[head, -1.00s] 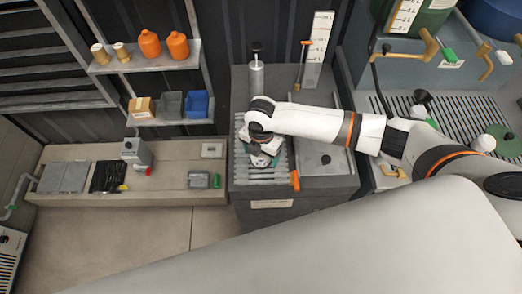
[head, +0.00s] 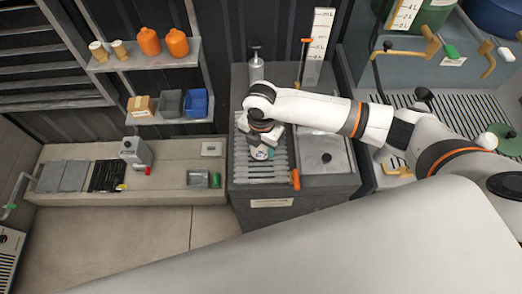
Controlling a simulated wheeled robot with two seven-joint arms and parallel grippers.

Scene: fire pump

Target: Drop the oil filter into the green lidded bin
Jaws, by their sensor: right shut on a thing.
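My right gripper (head: 263,143) is over the slatted grey drain rack at the middle of the head view and points down. It is shut on a small white and teal thing, which looks like the oil filter (head: 262,154). The arm and fingers hide most of it. I cannot tell how far it is above the slats. A round green lid-like disc (head: 503,138) lies at the right edge; I cannot tell whether it belongs to the green lidded bin. My left gripper is not in view.
The drain rack (head: 262,174) has an orange-handled lever (head: 295,179) at its right front corner. A grey cabinet top (head: 326,165) adjoins it. A low bench (head: 170,180) stands left, under shelves with orange bottles (head: 149,41) and small bins (head: 196,103). Floor shows in front.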

